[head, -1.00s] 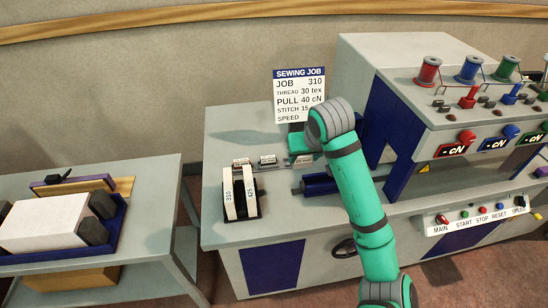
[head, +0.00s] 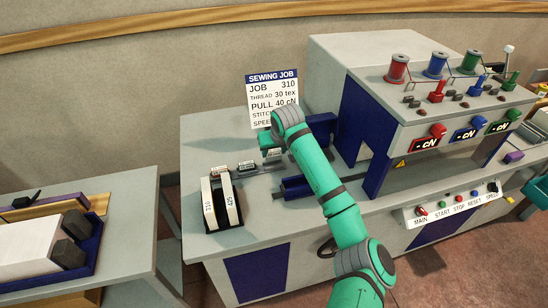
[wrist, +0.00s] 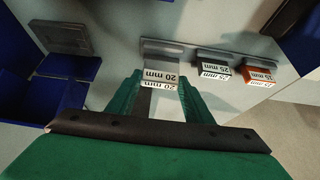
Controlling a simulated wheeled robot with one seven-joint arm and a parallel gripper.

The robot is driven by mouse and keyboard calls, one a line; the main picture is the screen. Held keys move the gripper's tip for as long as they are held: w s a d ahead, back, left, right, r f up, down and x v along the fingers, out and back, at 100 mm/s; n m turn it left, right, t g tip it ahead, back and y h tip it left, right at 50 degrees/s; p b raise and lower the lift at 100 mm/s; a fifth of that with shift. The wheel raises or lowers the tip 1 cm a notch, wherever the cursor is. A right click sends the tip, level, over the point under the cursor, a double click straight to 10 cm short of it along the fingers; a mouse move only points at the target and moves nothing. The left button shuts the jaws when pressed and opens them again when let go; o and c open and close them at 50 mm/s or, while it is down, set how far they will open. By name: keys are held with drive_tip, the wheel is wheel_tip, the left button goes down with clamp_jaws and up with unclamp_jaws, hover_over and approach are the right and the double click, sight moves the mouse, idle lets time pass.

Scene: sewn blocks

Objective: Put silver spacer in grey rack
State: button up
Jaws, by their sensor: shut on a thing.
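My gripper (wrist: 158,98) shows in the wrist view with its green fingers on both sides of a silver spacer (wrist: 161,85) marked 20 mm, and is shut on it. The spacer is at the left end of the grey rack (wrist: 187,55), in line with the other spacers. I cannot tell whether it is seated in the rack or just above it. In the head view my gripper (head: 271,147) points down over the table behind the black-and-white thread plates, and the spacer is hidden.
A black 25 mm spacer (wrist: 212,68) and an orange 15 mm spacer (wrist: 259,75) stand to the right in the rack. The sewing machine (head: 420,90) stands to the right, with a job sign (head: 273,95) behind.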

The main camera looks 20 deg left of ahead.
sight(274, 156)
drive_tip(key=shift+w+a+f, duration=0.2)
drive_tip(key=shift+w+f, duration=0.1)
drive_tip(key=shift+f, duration=1.6)
drive_tip(key=shift+f, duration=0.15)
drive_tip(key=o, duration=1.1)
drive_tip(key=shift+r, duration=0.2)
drive_tip(key=v, duration=1.2)
